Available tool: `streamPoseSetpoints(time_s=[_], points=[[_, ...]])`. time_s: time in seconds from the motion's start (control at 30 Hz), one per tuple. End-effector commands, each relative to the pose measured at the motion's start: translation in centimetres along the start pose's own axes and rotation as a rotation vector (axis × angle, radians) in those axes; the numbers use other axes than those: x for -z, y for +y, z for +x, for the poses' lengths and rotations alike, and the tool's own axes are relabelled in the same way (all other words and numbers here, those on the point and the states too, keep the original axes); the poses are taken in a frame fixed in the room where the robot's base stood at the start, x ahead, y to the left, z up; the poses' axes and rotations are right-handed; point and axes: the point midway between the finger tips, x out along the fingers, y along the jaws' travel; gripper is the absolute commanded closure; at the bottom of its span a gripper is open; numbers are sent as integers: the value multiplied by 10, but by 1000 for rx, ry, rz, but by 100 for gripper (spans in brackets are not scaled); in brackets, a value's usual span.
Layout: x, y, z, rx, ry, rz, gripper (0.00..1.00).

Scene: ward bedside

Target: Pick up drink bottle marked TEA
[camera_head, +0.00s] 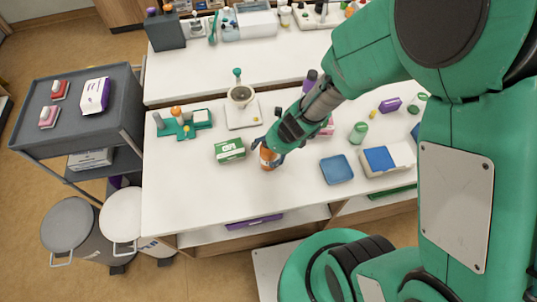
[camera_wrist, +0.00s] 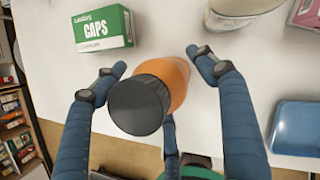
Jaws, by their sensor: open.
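An orange bottle with a dark cap (camera_wrist: 172,77) stands on the white table between my gripper's fingers in the wrist view. No label marked TEA can be read on it from here. In the head view the same orange bottle (camera_head: 268,158) shows just under my gripper (camera_head: 271,146). My gripper (camera_wrist: 160,68) is open, with fingers on the left and right of the bottle and a third finger below the cap. I see gaps between the side fingers and the bottle. The near side of the bottle is hidden by its cap.
A green and white CAPS box (camera_wrist: 104,30) stands left of the bottle; it also shows in the head view (camera_head: 230,150). A blue tray (camera_head: 337,170) lies to the right. A scale with a bowl (camera_head: 241,98) stands behind. The front left of the white table (camera_head: 190,205) is clear.

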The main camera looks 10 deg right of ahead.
Motion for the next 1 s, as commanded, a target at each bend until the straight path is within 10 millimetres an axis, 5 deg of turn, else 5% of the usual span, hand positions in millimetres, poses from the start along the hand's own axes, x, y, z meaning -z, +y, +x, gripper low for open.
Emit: streamPoseSetpoints(time_s=[0.1, 0.37, 1.0], points=[[0, 0, 0, 0, 0, 0, 31], [0, 0, 0, 0, -1, 0, 80], [-9, 0, -20, 0, -1, 1, 80]])
